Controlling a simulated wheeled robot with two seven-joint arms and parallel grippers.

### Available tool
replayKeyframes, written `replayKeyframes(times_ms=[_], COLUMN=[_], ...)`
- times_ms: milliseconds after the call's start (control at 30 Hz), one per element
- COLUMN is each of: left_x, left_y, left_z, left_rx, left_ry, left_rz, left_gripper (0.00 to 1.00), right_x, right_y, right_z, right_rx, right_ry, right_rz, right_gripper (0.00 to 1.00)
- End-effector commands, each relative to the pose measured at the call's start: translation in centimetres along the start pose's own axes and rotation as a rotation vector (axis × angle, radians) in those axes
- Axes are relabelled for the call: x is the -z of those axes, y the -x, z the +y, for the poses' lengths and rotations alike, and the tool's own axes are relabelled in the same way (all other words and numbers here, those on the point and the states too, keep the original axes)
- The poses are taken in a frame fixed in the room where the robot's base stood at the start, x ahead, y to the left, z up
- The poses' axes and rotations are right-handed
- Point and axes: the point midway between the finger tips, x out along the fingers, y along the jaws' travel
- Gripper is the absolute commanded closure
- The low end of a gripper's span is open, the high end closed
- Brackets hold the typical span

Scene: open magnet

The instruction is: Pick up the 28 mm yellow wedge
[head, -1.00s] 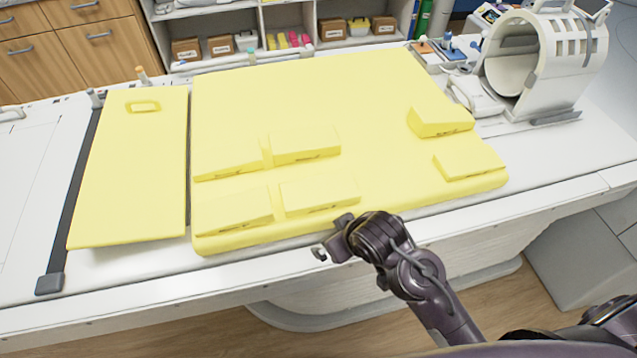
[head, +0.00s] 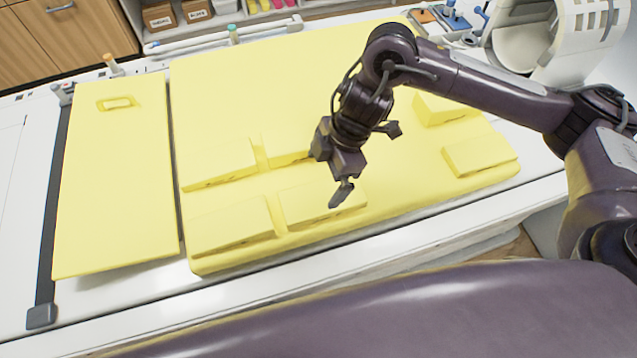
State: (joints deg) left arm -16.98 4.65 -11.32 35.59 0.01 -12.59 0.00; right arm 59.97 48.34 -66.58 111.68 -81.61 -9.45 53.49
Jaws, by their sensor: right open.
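Several yellow wedges lie on a yellow mat. They are a back left wedge (head: 218,164), a back middle wedge (head: 286,155) partly hidden by my right gripper, a front left wedge (head: 232,224), a front middle wedge (head: 308,205), a back right wedge (head: 443,107) partly behind my arm, and a front right wedge (head: 480,155). Their small labels are unreadable, so I cannot tell which is 28 mm. My right gripper (head: 367,163) is open and empty, above the mat, with one finger over the front middle wedge's right end. My left gripper is out of view.
The yellow mat (head: 240,75) lies on a white table. A flat yellow board (head: 115,200) with a handle slot lies to its left. A white ring-shaped scanner (head: 575,40) stands at the back right. Shelves with small boxes (head: 158,18) are behind.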

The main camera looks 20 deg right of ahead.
Motion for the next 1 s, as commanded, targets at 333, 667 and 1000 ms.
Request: replayKeyframes(times_ms=[333, 667, 1000], left_x=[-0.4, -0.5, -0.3], left_y=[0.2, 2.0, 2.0], left_z=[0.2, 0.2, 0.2], left_rx=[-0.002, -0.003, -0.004], left_ry=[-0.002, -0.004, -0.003], left_rz=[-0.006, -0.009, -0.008], left_gripper=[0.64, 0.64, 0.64], right_x=[-1.5, -1.7, -1.8], right_y=[-2.0, -6.3, -7.0], right_z=[-0.5, -1.2, -1.1], right_rx=[0.030, 0.028, 0.025], right_ry=[-0.027, -0.027, -0.025], right_rz=[-0.036, -0.036, -0.036], right_gripper=[0.00, 0.00, 0.04])
